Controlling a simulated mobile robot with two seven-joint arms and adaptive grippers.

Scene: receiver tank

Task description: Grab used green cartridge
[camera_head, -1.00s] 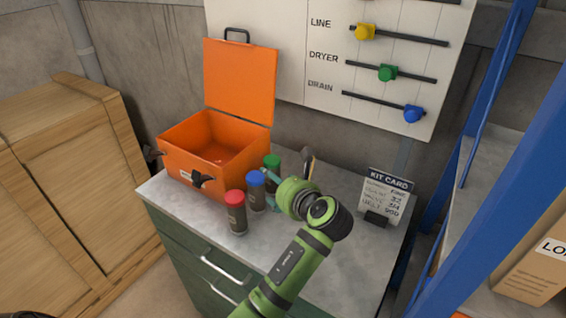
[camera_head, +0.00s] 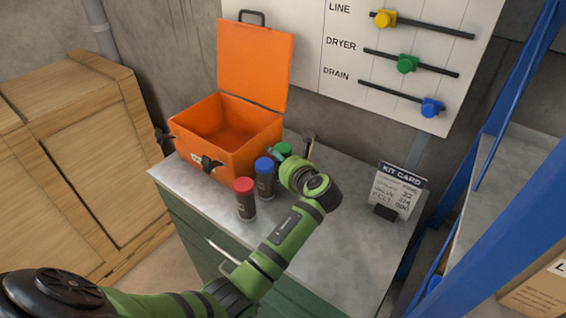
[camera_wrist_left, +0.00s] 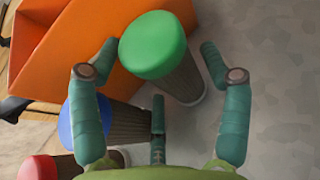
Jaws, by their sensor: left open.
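The used green cartridge, a dark cylinder with a green cap (camera_wrist_left: 155,45), stands upright on the grey counter beside the orange box; in the head view its cap (camera_head: 283,149) is partly hidden by my left gripper and wrist. My left gripper (camera_wrist_left: 158,62) is open, with one finger on each side of the green cartridge. I cannot tell whether the fingers touch it. A blue-capped cartridge (camera_head: 264,175) and a red-capped cartridge (camera_head: 244,199) stand in a row in front of it. My right gripper is not in view.
The open orange box (camera_head: 235,140) stands just left of the cartridges. A kit card (camera_head: 398,192) stands at the counter's right end, near the blue shelf frame (camera_head: 492,125). A dark upright tool (camera_head: 308,146) is behind my wrist. The counter's right half is mostly clear.

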